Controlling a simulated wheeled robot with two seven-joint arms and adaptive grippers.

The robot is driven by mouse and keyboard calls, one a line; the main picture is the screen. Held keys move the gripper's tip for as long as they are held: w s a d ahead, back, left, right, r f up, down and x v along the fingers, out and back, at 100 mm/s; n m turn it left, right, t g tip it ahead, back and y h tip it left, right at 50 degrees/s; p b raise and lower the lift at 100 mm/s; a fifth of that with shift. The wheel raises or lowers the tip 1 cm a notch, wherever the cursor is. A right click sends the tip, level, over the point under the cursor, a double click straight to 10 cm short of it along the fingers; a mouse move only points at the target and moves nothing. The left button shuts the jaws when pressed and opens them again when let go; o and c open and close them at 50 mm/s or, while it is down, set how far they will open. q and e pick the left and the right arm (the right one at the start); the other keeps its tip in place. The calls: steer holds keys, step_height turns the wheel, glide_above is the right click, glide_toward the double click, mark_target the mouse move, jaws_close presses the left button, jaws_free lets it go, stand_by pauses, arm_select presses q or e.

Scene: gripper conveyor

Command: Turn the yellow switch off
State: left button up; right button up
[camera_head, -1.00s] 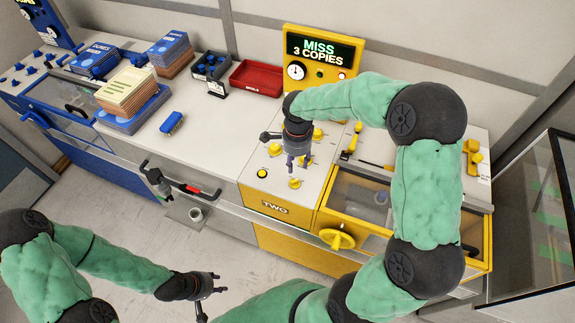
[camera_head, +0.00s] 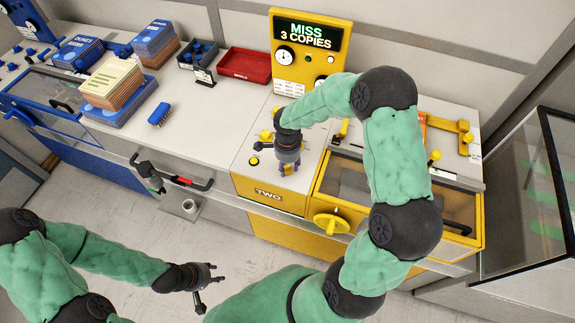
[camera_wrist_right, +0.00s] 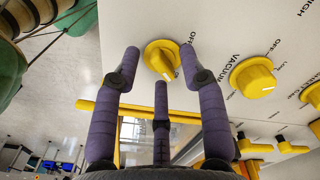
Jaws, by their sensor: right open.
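A round yellow switch knob (camera_wrist_right: 160,60) with a white pointer line sits on the white panel of the yellow machine, beside a printed OFF, in the right wrist view. My right gripper (camera_head: 288,170) is open over this panel; in the right wrist view its purple fingers are spread around the knob. I cannot tell whether they touch it. In the head view the gripper largely hides the knob. A second yellow knob (camera_wrist_right: 254,77), marked VACUUM, is to its right. My left gripper (camera_head: 204,288) is open and empty above the floor at the lower left.
A yellow display box (camera_head: 309,48) reading "MISS 3 COPIES" stands behind the panel. A yellow handwheel (camera_head: 331,221) is on the front. More yellow controls stand right of the gripper. A red tray (camera_head: 246,64) and a blue brush (camera_head: 160,115) lie on the left counter.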

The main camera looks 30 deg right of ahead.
steer(key=shift+c, duration=0.2)
jaws_close()
steer(key=n+b, duration=0.1)
steer(key=n, duration=0.2)
steer(key=n+b, duration=0.1)
steer(key=n, duration=0.2)
steer(key=shift+n, duration=0.3)
steer(key=n, duration=0.5)
steer(key=shift+d+n, duration=0.15)
steer(key=shift+n, duration=0.15)
steer(key=n, duration=0.5)
steer(key=shift+w+n, duration=0.15)
steer(key=shift+n, duration=0.15)
